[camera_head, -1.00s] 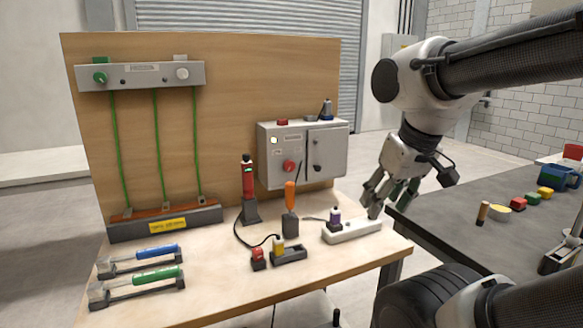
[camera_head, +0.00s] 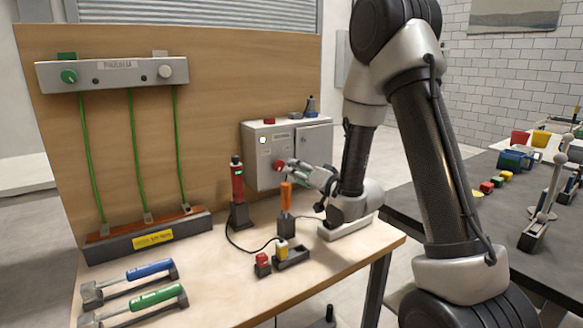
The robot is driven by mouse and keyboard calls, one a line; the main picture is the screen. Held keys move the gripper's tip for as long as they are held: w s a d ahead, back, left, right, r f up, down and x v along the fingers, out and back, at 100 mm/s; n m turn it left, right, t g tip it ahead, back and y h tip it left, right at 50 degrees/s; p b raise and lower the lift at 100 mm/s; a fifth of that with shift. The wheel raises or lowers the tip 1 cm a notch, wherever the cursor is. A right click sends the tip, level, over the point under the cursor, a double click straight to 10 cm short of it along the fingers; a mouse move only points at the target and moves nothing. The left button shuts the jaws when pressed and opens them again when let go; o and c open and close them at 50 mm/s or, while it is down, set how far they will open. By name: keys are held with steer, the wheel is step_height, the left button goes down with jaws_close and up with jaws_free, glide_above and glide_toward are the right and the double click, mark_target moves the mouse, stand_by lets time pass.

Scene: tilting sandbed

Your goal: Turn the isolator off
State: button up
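The isolator appears to be the red rotary knob (camera_head: 278,165) on the front of a grey wall box (camera_head: 262,182). Its exact angle is too small to tell. My gripper (camera_head: 291,170) reaches in from the right, with its fingertips at or just beside the right side of the knob. I cannot tell whether they touch it, or how far apart the fingers are. A lit round lamp (camera_head: 263,140) shows on the box above the knob. The box's right-hand door is partly hidden by my gripper and arm.
An orange-handled screwdriver (camera_head: 286,196) and a red-and-black tool in a stand (camera_head: 237,187) rise from the bench just below the box. The bench's front left holds blue-handled (camera_head: 150,269) and green-handled (camera_head: 158,297) tools.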

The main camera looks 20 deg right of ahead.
mark_target(282, 166)
steer(key=x, duration=0.7)
steer(key=shift+w+a, duration=0.25)
steer(key=shift+w, duration=0.05)
